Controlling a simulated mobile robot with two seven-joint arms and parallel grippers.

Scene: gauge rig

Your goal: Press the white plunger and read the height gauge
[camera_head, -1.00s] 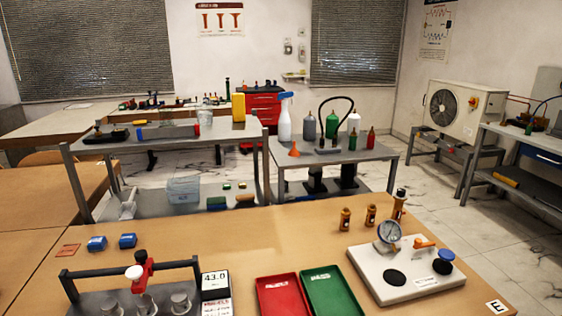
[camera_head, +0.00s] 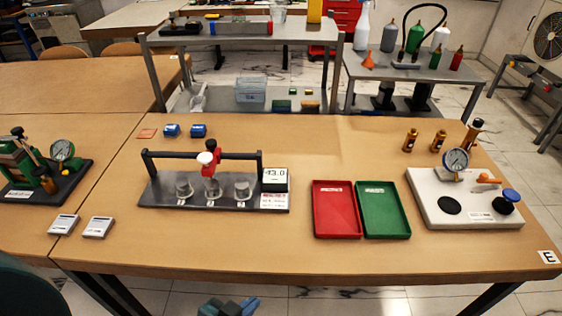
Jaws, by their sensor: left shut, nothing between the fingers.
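The height gauge rig is a dark grey base plate (camera_head: 160,195) with a black rail (camera_head: 235,156) across it. A red gauge head (camera_head: 210,170) sits on the rail, and the white plunger (camera_head: 206,157) is its round knob. Three grey metal pieces (camera_head: 243,189) stand on numbered spots on the plate. The white display box (camera_head: 275,175) at the plate's right end appears to read 43.0. My right gripper is out of view.
A red tray (camera_head: 336,224) and a green tray (camera_head: 384,224) lie right of the rig. A white dial-gauge unit (camera_head: 470,210) stands farther right. Two blue blocks (camera_head: 198,130) lie behind the rig. The table's front edge (camera_head: 300,274) lies between my gripper and the rig.

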